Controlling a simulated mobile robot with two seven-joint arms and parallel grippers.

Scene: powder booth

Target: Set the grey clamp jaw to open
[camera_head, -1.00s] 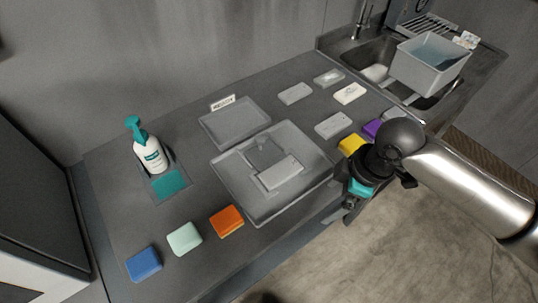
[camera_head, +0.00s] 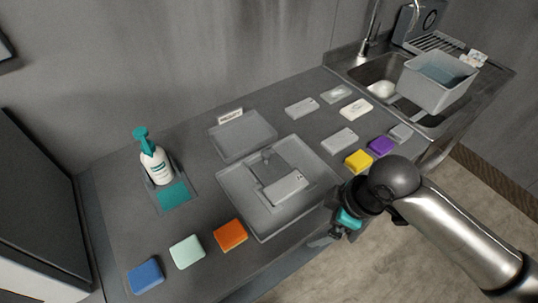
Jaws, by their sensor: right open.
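A grey tray (camera_head: 243,212) lies on the counter in the middle of the view. In it sits a grey clamp-like fixture with a lighter grey block (camera_head: 285,188) at its front. I cannot tell from this view how far the clamp jaw is open. My right gripper (camera_head: 335,236) is open, beyond the tray's right front edge and apart from the fixture. A teal patch shows at the gripper, and my wrist partly hides its fingers. My left gripper is not in view.
A soap bottle (camera_head: 155,165) stands at the left. Blue (camera_head: 146,275), pale green (camera_head: 187,251) and orange (camera_head: 230,235) sponges lie at the front. Yellow (camera_head: 358,161) and purple (camera_head: 381,145) blocks lie near my wrist. A grey bin (camera_head: 432,92) stands at the sink.

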